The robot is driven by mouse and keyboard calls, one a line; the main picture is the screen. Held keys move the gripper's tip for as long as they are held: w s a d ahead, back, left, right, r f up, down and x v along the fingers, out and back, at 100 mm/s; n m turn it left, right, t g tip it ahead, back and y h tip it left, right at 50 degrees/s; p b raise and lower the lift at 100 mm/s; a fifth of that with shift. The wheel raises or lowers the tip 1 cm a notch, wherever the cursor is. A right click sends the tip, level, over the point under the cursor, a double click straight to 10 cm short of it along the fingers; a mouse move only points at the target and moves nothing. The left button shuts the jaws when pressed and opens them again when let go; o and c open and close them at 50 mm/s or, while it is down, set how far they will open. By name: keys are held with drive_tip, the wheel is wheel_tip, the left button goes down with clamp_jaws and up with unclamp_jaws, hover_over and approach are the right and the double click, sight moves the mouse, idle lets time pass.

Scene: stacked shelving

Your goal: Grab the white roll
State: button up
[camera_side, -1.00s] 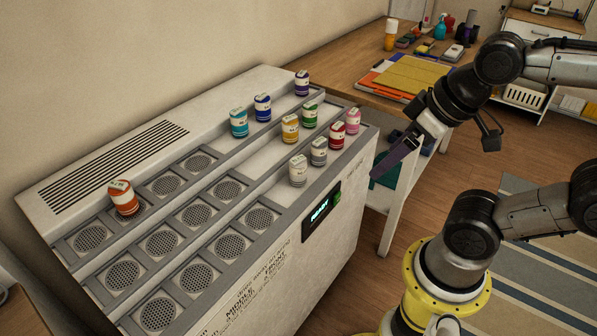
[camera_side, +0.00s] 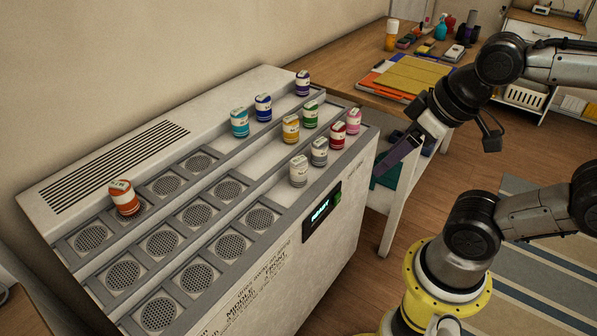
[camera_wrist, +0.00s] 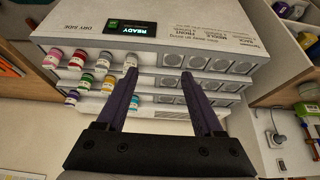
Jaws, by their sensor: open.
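The white roll (camera_side: 298,170) stands upright at the near end of the front row of rolls on the stepped white unit. It also shows in the wrist view (camera_wrist: 131,61), close in the picture to the tip of the left finger, which overlaps its area. My gripper (camera_side: 392,162) is off the unit's right end, apart from the roll, with its dark purple fingers pointing down and left. In the wrist view my gripper (camera_wrist: 158,75) is open, with no roll held between the fingers.
A grey roll (camera_side: 319,151), a red roll (camera_side: 337,134) and a pink roll (camera_side: 353,121) share the front row. Round grilled slots to the left are empty. A wooden table (camera_side: 345,70) stands behind.

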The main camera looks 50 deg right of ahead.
drive_tip(key=w+r+n, duration=0.5)
drive_tip(key=w+n, duration=0.2)
drive_tip(key=n, duration=0.3)
drive_tip(key=n+g, duration=0.5)
drive_tip(key=n, duration=0.3)
hover_over(298, 159)
drive_tip(key=a, duration=0.2)
wheel_tip(298, 159, down, 12)
drive_tip(key=shift+m+g, duration=0.3)
drive_tip(key=f, duration=0.4)
drive_tip(key=d+f, duration=0.1)
drive_tip(key=f, duration=0.3)
drive_tip(key=d+f, duration=0.1)
drive_tip(key=f, duration=0.3)
drive_tip(key=shift+f, duration=0.3)
drive_tip(key=shift+s+d+f, duration=0.1)
drive_tip(key=shift+d+f, duration=0.05)
drive_tip(key=shift+f, duration=1.3)
drive_tip(key=shift+d+f, duration=0.1)
drive_tip(key=shift+f, duration=1.35)
